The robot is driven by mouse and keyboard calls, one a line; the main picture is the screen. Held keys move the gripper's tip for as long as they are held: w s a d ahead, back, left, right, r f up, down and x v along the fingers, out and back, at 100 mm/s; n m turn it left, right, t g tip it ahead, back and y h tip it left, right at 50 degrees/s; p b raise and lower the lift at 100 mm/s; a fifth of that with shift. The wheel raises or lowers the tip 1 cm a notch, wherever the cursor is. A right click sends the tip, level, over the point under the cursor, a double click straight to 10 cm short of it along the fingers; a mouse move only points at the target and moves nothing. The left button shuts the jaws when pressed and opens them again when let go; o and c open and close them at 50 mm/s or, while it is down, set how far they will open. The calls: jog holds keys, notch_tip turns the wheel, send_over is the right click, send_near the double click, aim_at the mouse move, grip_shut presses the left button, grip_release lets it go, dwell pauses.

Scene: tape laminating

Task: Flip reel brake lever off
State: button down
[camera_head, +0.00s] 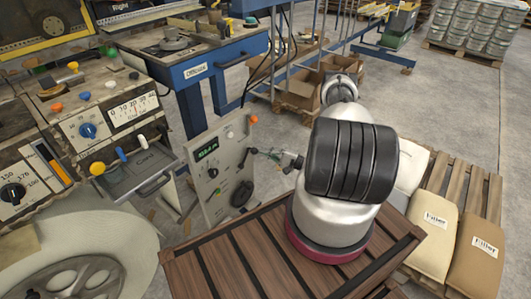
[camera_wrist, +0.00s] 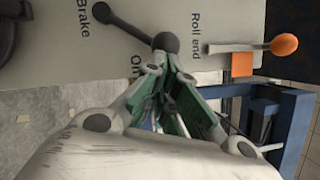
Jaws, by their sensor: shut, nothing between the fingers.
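The brake lever (camera_wrist: 130,27) is a dark arm with a round black knob on the grey panel, next to the word "Brake" in the wrist view. Its knob points toward a label that starts with "O"; the rest is hidden by my gripper. The lever also shows on the panel in the head view (camera_head: 244,158). My gripper (camera_wrist: 157,70) has green inner pads, and its fingertips are shut and empty just at the knob. I cannot tell whether they touch it. In the head view my gripper (camera_head: 274,155) reaches the panel from the right.
A "Roll end" lever with an orange knob (camera_wrist: 284,44) sits beside the brake lever. The panel (camera_head: 215,185) also carries a green display (camera_head: 207,152) and a black dial. A blue workbench (camera_head: 205,70) stands behind, and a machine console (camera_head: 100,115) is at left.

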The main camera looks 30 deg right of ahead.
aim_at(253, 153)
jog(key=shift+a+r, duration=0.1)
jog(key=shift+r, duration=0.05)
jog(key=s+a+r+n, duration=0.1)
jog(key=a+n, duration=0.1)
jog(key=n, duration=0.1)
jog(key=a+r+n+g+h, duration=0.1)
jog(key=a+r+n, duration=0.1)
jog(key=s+a+r+n+g+h, duration=0.1)
jog(key=a+n, duration=0.2)
jog(key=shift+s+a+r+n, duration=0.1)
jog(key=shift+s+r+n, duration=0.05)
jog(key=shift+s+n, duration=0.2)
jog(key=shift+s+a, duration=0.25)
jog(key=shift+a, duration=0.55)
jog(key=shift+s+a, duration=0.25)
jog(key=shift+a, duration=0.5)
